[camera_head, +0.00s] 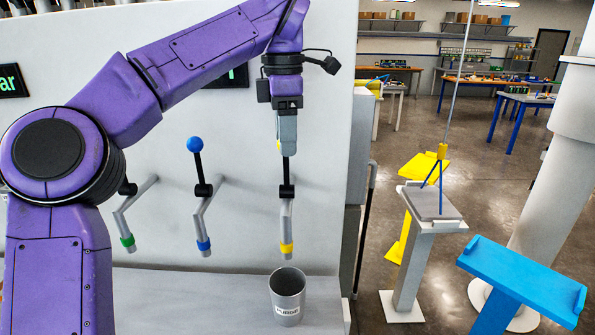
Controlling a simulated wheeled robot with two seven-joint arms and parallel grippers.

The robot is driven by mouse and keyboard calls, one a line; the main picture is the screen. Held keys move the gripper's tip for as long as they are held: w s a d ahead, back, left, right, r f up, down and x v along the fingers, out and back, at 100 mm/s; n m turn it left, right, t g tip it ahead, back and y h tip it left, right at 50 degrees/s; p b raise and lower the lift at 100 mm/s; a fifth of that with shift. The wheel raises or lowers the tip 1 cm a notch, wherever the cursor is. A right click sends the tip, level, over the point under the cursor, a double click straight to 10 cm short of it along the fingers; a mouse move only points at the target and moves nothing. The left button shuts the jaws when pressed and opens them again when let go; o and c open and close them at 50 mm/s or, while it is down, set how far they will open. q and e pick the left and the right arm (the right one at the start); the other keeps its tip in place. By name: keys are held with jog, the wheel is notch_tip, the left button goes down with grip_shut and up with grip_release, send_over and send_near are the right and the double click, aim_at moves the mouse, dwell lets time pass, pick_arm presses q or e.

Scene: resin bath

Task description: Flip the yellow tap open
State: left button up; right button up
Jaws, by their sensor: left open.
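The yellow tap (286,215) is on the pale wall panel, with a grey spout pointing down and a yellow band near its end. Its black lever stands upright, and its knob is mostly hidden behind my left gripper (287,147); a sliver of yellow shows beside the fingers. My left gripper is open and points down at the top of this lever. From this view I cannot tell whether the fingers touch the knob. My right gripper is not in view.
A blue-banded tap (203,215) with an upright blue-knobbed lever and a green-banded tap (127,220) are to the left. A grey PURGE cup (288,295) stands on the ledge below the yellow tap. A blue stand (525,280) and a grey pedestal (408,262) are at right.

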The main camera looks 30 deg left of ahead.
aim_at(288, 194)
pick_arm(q)
jog(key=f, duration=0.2)
jog(key=f+b, duration=0.1)
jog(key=f, duration=0.2)
jog(key=shift+w+f, duration=0.35)
jog(key=shift+f, duration=0.05)
jog(key=shift+w, duration=0.25)
jog(key=shift+s+r, duration=0.1)
jog(key=shift+s, duration=0.2)
jog(key=shift+c, duration=0.3)
jog(key=shift+s+r, duration=0.2)
jog(key=shift+s, duration=0.25)
jog(key=c, duration=0.5)
jog(key=shift+s, duration=0.15)
grip_shut()
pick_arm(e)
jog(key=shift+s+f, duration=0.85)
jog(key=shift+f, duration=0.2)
pick_arm(q)
jog(key=shift+w, duration=0.25)
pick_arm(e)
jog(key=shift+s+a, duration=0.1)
